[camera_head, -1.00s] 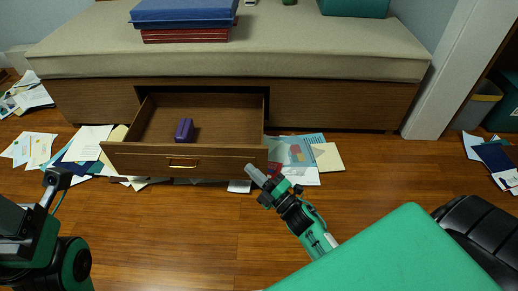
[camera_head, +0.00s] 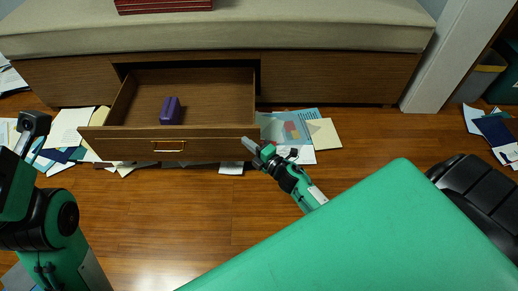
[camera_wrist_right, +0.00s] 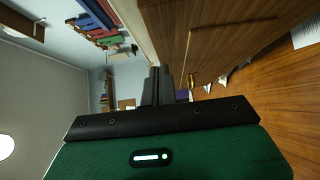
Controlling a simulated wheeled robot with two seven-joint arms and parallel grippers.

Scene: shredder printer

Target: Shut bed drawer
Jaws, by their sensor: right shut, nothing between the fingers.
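The wooden bed drawer (camera_head: 205,150) stands pulled out from under the bed, with a brass handle (camera_head: 168,147) on its front. A purple object (camera_head: 171,111) lies inside it. My right gripper (camera_head: 249,144) is shut and empty at the right end of the drawer front; whether it touches the front is unclear. In the right wrist view the shut fingers (camera_wrist_right: 157,86) point toward the wooden drawer front (camera_wrist_right: 210,35), with part of its handle line visible. My left arm is at the left edge, and its gripper cannot be made out clearly.
The cushioned bed (camera_head: 300,40) spans the top of the view. Papers (camera_head: 287,130) lie on the floor right of the drawer, and more (camera_head: 68,127) lie left of it. A bin (camera_head: 478,78) stands at the far right. Floor in front is clear.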

